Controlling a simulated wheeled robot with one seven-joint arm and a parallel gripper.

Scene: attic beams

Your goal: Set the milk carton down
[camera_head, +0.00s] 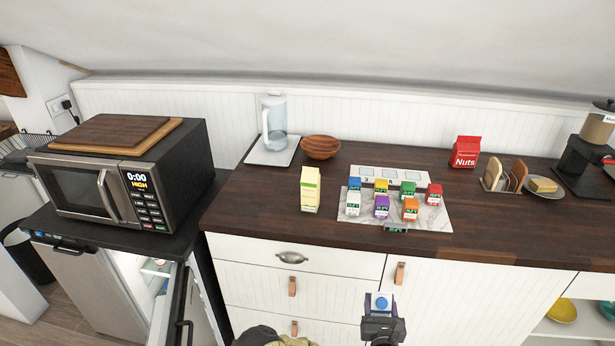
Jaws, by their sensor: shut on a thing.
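My gripper (380,307) is at the bottom of the view, in front of the counter's drawers and cabinet door. A tall pale yellow carton (310,190) stands upright on the counter, left of a marble board (434,222).
Several small coloured cartons (382,207) stand on the board, with a numbered white card (390,174) behind. A wooden bowl (320,147), glass jug (274,122), red Nuts pack (465,151) and toast rack (504,176) stand farther back. Bare counter shows left of the yellow carton and right of the board.

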